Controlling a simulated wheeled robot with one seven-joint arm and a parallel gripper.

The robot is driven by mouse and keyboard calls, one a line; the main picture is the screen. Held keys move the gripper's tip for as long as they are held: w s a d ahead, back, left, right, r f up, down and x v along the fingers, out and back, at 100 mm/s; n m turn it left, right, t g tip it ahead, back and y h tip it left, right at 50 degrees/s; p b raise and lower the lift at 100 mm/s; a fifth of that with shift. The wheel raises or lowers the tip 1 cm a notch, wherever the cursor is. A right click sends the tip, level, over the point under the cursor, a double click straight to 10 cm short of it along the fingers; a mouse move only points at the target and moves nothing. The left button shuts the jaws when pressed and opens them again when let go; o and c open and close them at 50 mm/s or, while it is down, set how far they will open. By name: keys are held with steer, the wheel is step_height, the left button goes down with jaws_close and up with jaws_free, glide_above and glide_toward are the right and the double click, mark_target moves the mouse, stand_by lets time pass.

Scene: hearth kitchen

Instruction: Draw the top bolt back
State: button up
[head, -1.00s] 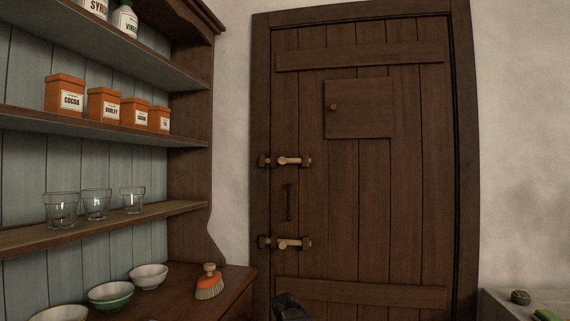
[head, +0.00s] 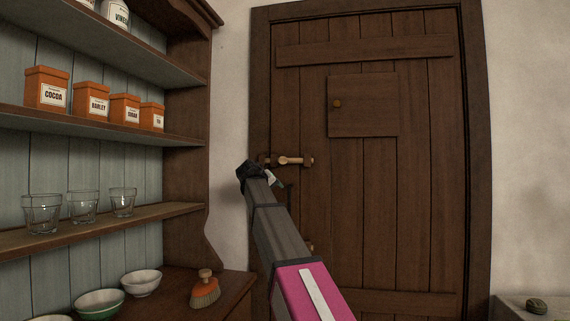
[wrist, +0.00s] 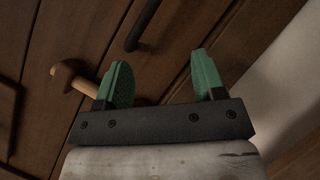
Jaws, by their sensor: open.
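The top bolt (head: 292,160) is a pale wooden bar in dark brackets near the left edge of the brown plank door (head: 410,220). Its left part is close behind my gripper in the head view. My gripper (head: 274,179) is in front of the door, just below and left of the bolt's middle. In the wrist view my gripper (wrist: 160,82) has its two green fingers apart, with nothing held between them. A pale wooden knob and bar (wrist: 68,76) of the bolt lie left of the left finger, which hides part of it.
The black door handle (wrist: 141,25) is near the fingers. My arm hides most of the lower bolt (head: 311,247). A small hatch (head: 362,106) is higher on the door. Shelves with orange tins (head: 46,88) and glasses (head: 42,213) stand left; a brush (head: 205,292) lies on the counter.

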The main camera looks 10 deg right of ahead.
steer(key=t+h, duration=0.1)
glide_toward(282, 160)
steer(key=w+d, duration=0.1)
steer(key=w, duration=0.1)
steer(key=shift+m, duration=0.3)
steer(key=x, duration=1)
steer(key=shift+d+f, duration=0.3)
steer(key=shift+d, duration=0.05)
steer(key=shift+c, duration=0.3)
jaws_close()
